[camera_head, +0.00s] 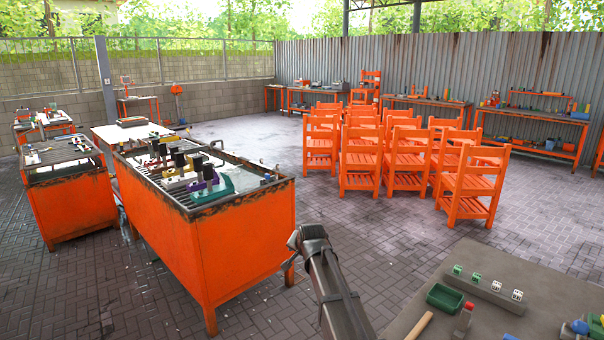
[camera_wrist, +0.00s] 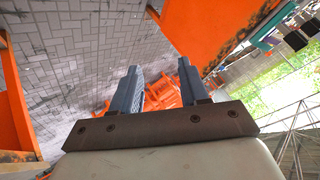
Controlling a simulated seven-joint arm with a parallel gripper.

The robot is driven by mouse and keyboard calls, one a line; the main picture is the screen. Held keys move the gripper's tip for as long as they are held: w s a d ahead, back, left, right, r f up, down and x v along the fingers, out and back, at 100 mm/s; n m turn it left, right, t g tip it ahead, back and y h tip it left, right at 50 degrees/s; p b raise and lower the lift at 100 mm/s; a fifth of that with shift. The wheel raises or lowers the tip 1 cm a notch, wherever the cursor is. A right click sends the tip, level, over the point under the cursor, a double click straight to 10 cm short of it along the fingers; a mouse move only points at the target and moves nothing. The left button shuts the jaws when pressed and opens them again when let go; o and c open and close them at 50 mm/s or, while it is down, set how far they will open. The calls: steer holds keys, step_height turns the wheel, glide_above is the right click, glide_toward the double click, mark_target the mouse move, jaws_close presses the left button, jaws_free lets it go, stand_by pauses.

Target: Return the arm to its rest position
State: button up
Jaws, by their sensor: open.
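My gripper (camera_wrist: 160,92) shows in the wrist view with its two blue-grey fingers apart and nothing between them. Through the gap I see paving and distant orange chairs. In the head view part of my arm (camera_head: 332,285) rises from the bottom edge, right of the large orange workbench; my fingers cannot be made out there. The wrist view is tilted, with an orange bench panel (camera_wrist: 205,30) above the fingers. My gripper appears clear of the bench and touches nothing that I can see.
The orange workbench (camera_head: 245,245) holds tools on its grated top. A grey table (camera_head: 495,278) at lower right bears a green tray (camera_head: 445,298), small printed blocks and a hammer handle (camera_head: 419,326). Orange chairs (camera_head: 385,160) stand in rows behind. Paved floor lies open between.

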steer(key=s+a+f+n+g, duration=0.1)
steer(key=s+a+f+n, duration=0.45)
steer(key=a+f, duration=0.35)
steer(key=s+d+f+n+g, duration=0.1)
steer(key=s+d+f+g, duration=0.25)
steer(key=s+f, duration=0.85)
steer(key=s+d+f+n+g, duration=0.3)
steer(key=s+f, duration=0.5)
steer(key=f, duration=0.8)
steer(key=s+d+f+m+g, duration=0.1)
steer(key=s+d+f, duration=0.3)
steer(key=s, duration=0.8)
steer(key=s+d+f+m+g+h, duration=0.1)
steer(key=s+d+f+g, duration=0.3)
steer(key=s+d, duration=0.5)
steer(key=s+d+f+m+g+h, duration=0.1)
steer(key=s+d+f, duration=0.5)
steer(key=s, duration=0.9)
steer(key=shift+s+d+m+g, duration=0.15)
steer(key=shift+d+m+g, duration=0.55)
steer(key=shift+g, duration=0.35)
steer(key=shift+c, duration=0.2)
